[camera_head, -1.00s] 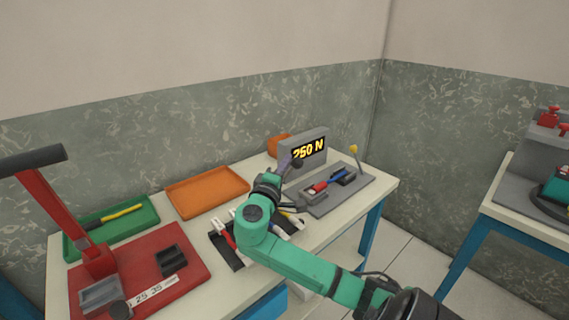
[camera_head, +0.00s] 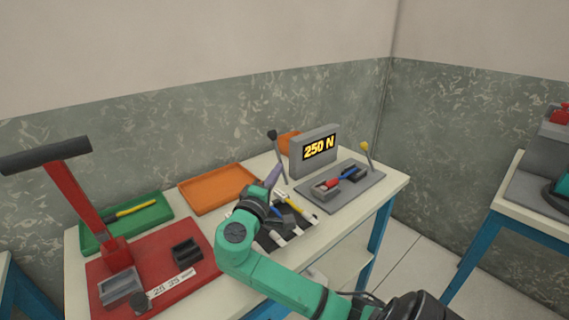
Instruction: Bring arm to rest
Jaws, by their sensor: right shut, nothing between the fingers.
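My right arm (camera_head: 275,278), green, comes in from the lower right and reaches over the table. My right gripper (camera_head: 272,176) is at its far end, shut and empty. It is just left of a thin grey lever (camera_head: 280,158) with a black knob, and I cannot tell whether they touch. The lever stands up, leaning slightly left, in front of the tester display (camera_head: 318,149), which reads 250 N. A red and blue piece (camera_head: 340,177) lies in the tester's grey holders. My left gripper is not in view.
A tool tray (camera_head: 295,234) with pliers lies partly under my arm. An orange tray (camera_head: 220,189), a green tray (camera_head: 152,214) and a red crimping press (camera_head: 92,205) stand to the left. A second table (camera_head: 535,212) is at the right.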

